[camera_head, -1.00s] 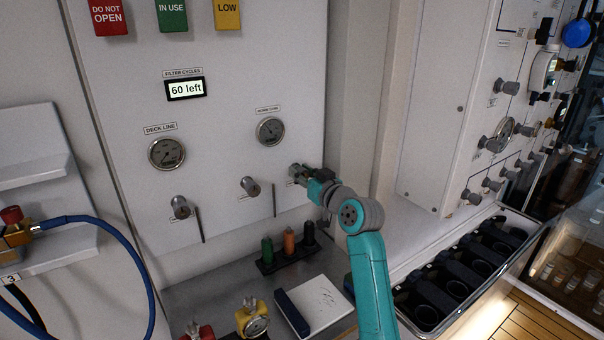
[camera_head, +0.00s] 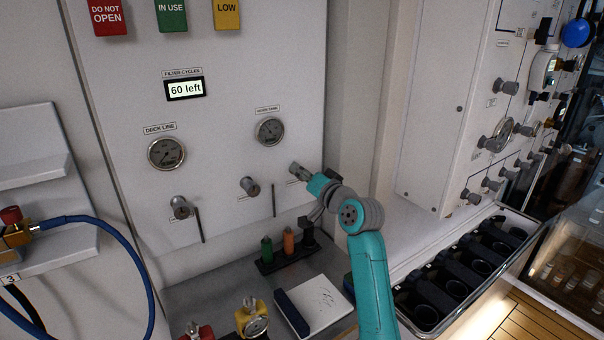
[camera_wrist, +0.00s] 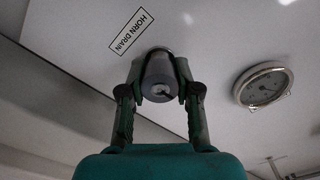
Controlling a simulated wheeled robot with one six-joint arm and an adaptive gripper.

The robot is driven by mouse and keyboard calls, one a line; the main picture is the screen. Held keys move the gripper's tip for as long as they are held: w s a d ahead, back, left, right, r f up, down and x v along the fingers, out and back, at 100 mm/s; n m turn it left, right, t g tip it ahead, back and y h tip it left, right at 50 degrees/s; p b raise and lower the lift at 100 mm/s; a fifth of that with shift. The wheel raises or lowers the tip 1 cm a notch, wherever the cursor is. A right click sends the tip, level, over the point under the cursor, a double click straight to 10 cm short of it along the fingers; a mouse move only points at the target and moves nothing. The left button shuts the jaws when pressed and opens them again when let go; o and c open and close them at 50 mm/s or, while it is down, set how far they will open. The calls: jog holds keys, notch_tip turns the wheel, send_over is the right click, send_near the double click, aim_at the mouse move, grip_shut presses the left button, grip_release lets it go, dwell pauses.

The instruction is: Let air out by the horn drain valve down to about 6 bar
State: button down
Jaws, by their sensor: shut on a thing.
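The horn drain valve is a grey round knob (camera_wrist: 160,77) on the white panel, beside its "HORN DRAIN" label (camera_wrist: 130,32) in the wrist view. My gripper (camera_wrist: 160,88) is shut on this knob, one finger on each side. In the head view my gripper (camera_head: 304,174) reaches the knob from the lower right and partly covers it. The horn tank gauge (camera_head: 270,131) is on the panel above and left of the knob; a gauge also shows at the right in the wrist view (camera_wrist: 264,86). Its needle is too small to read surely.
The panel also carries a deck line gauge (camera_head: 166,154), two other knobs (camera_head: 180,207) (camera_head: 249,186) and a "60 left" display (camera_head: 186,89). Below, a counter holds coloured markers (camera_head: 289,242) and a notepad (camera_head: 314,305). A tray of black holders (camera_head: 450,280) stands at right.

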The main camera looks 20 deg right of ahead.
jog(key=shift+m, duration=0.4)
jog(key=c, duration=0.8)
grip_release()
jog(key=shift+s+d, duration=0.1)
jog(key=v, duration=1.1)
jog(key=shift+s+d, duration=0.1)
jog(key=shift+s, duration=0.25)
